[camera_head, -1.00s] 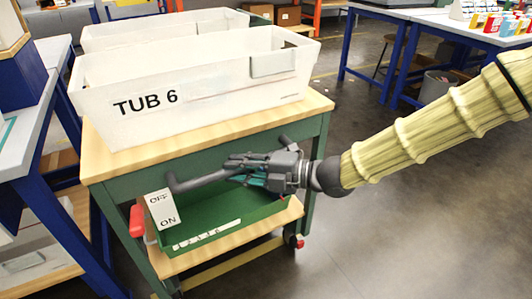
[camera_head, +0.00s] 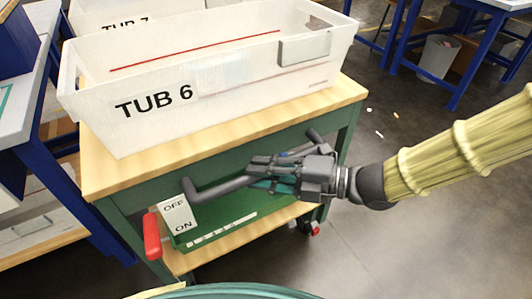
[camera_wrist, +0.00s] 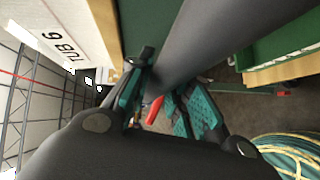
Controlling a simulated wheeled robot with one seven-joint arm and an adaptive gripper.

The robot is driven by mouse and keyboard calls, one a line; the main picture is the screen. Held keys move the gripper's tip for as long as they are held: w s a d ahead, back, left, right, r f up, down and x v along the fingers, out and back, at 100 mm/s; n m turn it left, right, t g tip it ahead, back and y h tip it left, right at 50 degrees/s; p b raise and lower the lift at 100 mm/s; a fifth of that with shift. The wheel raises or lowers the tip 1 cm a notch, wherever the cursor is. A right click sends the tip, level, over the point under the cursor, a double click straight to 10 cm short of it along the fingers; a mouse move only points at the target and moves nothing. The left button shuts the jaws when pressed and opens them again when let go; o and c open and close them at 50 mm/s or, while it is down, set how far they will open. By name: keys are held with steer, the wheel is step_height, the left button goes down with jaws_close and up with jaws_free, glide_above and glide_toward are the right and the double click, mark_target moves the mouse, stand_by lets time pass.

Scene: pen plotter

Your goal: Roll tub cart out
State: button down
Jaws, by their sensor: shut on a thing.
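The tub cart (camera_head: 240,140) has a wooden top, a green frame and a grey bar handle (camera_head: 222,187) along its near side. The white tub marked TUB 6 (camera_head: 240,84) stands on its top, with a second tub, marked TUB 7 (camera_head: 115,15), behind it. My gripper (camera_head: 268,176) is shut on the handle's bar; in the wrist view the bar (camera_wrist: 175,45) runs between the teal-padded fingers. An OFF/ON plate (camera_head: 177,217) and a red lever (camera_head: 152,236) are at the cart's near left corner. A red-marked caster (camera_head: 312,228) shows below right.
A blue-legged bench (camera_head: 35,110) stands close on the cart's left. A green tray (camera_head: 225,215) sits on the lower shelf. Another blue bench (camera_head: 490,45) and a grey bin (camera_head: 437,57) are at the back right. The floor (camera_head: 410,245) at right is clear.

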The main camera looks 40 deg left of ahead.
steer(key=shift+s+f, duration=0.1)
steer(key=shift+s, duration=0.15)
steer(key=c, duration=1.3)
jaws_free()
steer(key=shift+w, duration=0.15)
steer(key=shift+w, duration=0.1)
steer(key=shift+w+d, duration=0.1)
steer(key=shift+d, duration=0.15)
steer(key=v, duration=1.1)
steer(key=shift+d, duration=0.25)
